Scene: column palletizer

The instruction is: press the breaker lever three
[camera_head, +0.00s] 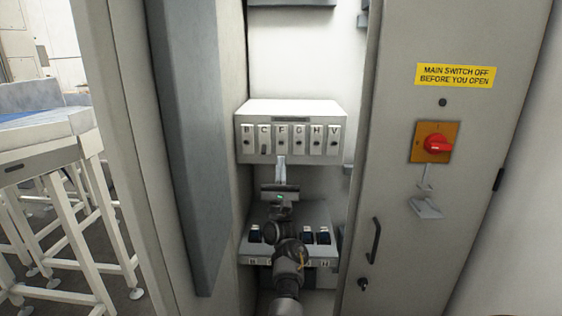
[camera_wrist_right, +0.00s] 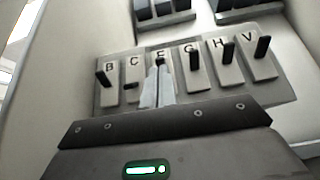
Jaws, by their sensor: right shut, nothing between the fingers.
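The breaker box (camera_head: 290,113) is a pale box with a row of dark levers under the letters B, C, E, G, H and V. It also shows in the right wrist view (camera_wrist_right: 220,88). The third lever (camera_wrist_right: 160,61), under E, shows just past my fingertips; its lower part is hidden by them. My right gripper (camera_head: 281,159) is shut and empty, its fingers pointing up at the third position; it also shows in the wrist view (camera_wrist_right: 159,70). I cannot tell whether it touches the lever. The C lever (camera_wrist_right: 132,86) sits lower than the others. My left gripper is not in view.
Below the box is a lower panel (camera_head: 318,218) with dark switches, partly behind my right arm. The cabinet door (camera_head: 400,190) stands at the right with a red rotary switch (camera_head: 437,145) and a yellow sign (camera_head: 455,75). A grey panel (camera_head: 185,150) bounds the left.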

